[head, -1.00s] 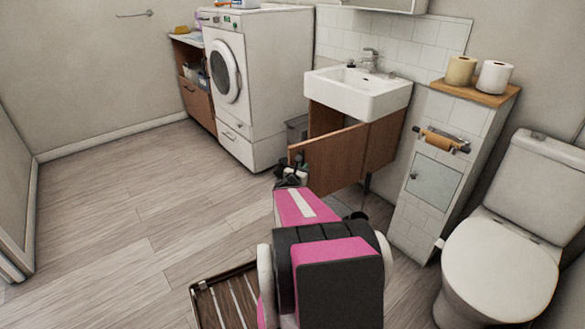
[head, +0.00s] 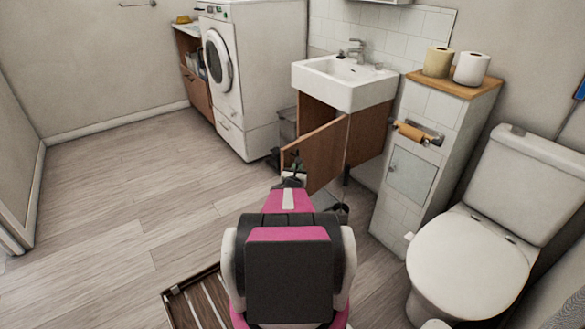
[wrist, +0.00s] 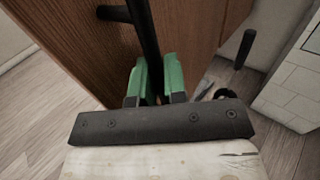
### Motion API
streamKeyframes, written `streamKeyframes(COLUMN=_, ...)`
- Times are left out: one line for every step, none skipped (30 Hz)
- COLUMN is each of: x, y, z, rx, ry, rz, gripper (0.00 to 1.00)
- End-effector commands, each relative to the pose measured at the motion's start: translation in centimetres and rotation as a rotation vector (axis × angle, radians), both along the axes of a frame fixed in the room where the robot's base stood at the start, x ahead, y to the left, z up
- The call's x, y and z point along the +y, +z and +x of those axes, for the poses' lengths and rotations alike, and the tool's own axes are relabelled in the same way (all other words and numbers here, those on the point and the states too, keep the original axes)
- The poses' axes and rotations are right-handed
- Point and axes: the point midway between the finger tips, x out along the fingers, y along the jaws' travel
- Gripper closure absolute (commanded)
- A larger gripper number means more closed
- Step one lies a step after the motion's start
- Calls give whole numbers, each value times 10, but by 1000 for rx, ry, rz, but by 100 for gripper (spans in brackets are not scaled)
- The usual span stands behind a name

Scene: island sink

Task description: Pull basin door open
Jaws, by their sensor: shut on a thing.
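The basin door (head: 318,154) is a brown wooden panel under the white basin (head: 340,84). It stands partly open, swung out from the cabinet, with its hinge side at the right. In the wrist view the door (wrist: 60,40) fills the upper left and carries a black bar handle (wrist: 143,32). My gripper (wrist: 157,70) has green fingers, one on each side of the handle's lower part, shut on it. In the head view my gripper (head: 293,176) is at the door's free edge, and the contact is small and partly hidden by my arm.
A washing machine (head: 240,85) stands left of the basin. A tiled column (head: 425,150) and a toilet (head: 475,255) are at the right. A slatted wooden mat (head: 195,300) lies on the floor beside my arm. The floor at the left is clear.

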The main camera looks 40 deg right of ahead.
Motion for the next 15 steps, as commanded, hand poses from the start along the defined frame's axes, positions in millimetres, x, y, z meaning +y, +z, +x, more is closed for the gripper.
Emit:
streamKeyframes(x=-2, y=1, z=-1, rx=-6, ry=-4, rz=-4, gripper=100)
streamKeyframes(x=-3, y=1, z=-1, rx=-6, ry=-3, rz=-4, gripper=100)
streamKeyframes(x=-3, y=1, z=-2, rx=-6, ry=-2, rz=-4, gripper=100)
streamKeyframes(x=-3, y=1, z=-2, rx=-7, ry=-2, rz=-5, gripper=100)
streamKeyframes(x=-3, y=1, z=-2, rx=-7, ry=-2, rz=-5, gripper=100)
streamKeyframes(x=-3, y=1, z=-2, rx=-7, ry=-2, rz=-5, gripper=100)
streamKeyframes(x=-3, y=1, z=-2, rx=-7, ry=-2, rz=-5, gripper=100)
streamKeyframes(x=-3, y=1, z=-2, rx=-7, ry=-2, rz=-5, gripper=100)
streamKeyframes(x=-3, y=1, z=-2, rx=-7, ry=-2, rz=-5, gripper=100)
streamKeyframes(x=-3, y=1, z=-2, rx=-7, ry=-2, rz=-5, gripper=100)
streamKeyframes(x=-3, y=1, z=-2, rx=-7, ry=-2, rz=-5, gripper=100)
streamKeyframes(x=-3, y=1, z=-2, rx=-7, ry=-2, rz=-5, gripper=100)
streamKeyframes(x=-3, y=1, z=-2, rx=-7, ry=-3, rz=-5, gripper=100)
streamKeyframes(x=-3, y=1, z=-2, rx=-8, ry=-3, rz=-5, gripper=100)
streamKeyframes(x=-3, y=1, z=-2, rx=-7, ry=-3, rz=-5, gripper=78)
